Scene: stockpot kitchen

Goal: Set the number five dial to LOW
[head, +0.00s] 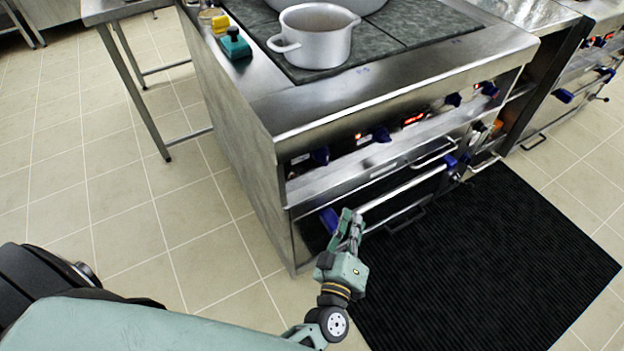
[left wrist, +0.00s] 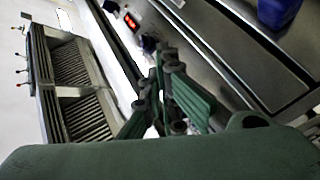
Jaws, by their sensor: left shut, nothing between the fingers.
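My left gripper (head: 350,225) is shut and empty in front of the stove, below the panel. In the picture its fingers are just right of a lower blue part (head: 330,220); contact cannot be told. The left wrist view shows the fingers (left wrist: 170,95) and a blue part (left wrist: 278,12). My right gripper is out of view.
A pot (head: 317,35) stands on the cooktop. Teal (head: 235,44) and yellow (head: 220,23) items sit at its left edge. Oven handle bars (head: 405,190) stick out below the panel. A black mat (head: 480,260) covers the floor in front. Another unit (head: 590,60) stands right.

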